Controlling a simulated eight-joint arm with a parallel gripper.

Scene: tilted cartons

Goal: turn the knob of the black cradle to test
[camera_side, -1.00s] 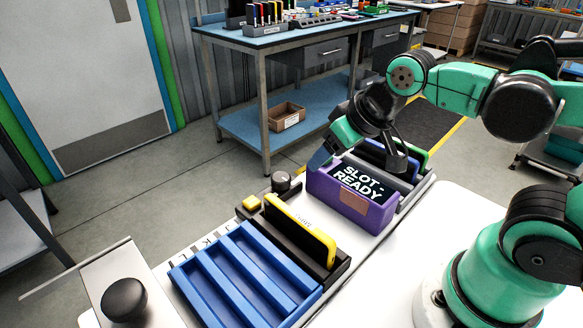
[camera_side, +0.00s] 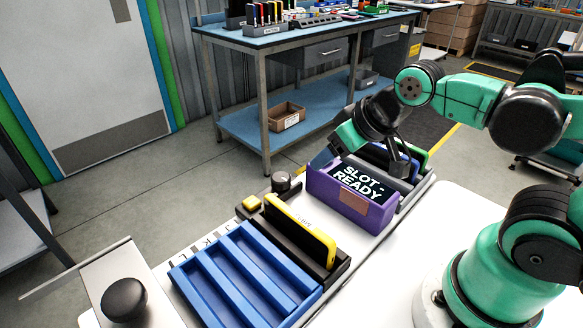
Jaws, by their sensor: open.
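The black cradle (camera_side: 283,233) stands on the white bench and holds a yellow-edged device (camera_side: 300,228) that leans in it. The knob's setting is too small to read. My gripper (camera_side: 335,150) is up and to the right of the knob, above and behind the purple box, apart from the knob. Its jaws are open and I see nothing held; the fingertips are hard to make out.
A purple box (camera_side: 322,189) with a "SLOT-READY" screen stands right of the cradle, with more cradles (camera_side: 411,187) behind it. A blue slotted tray (camera_side: 206,286) lies at the front left, near a black round button (camera_side: 124,300).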

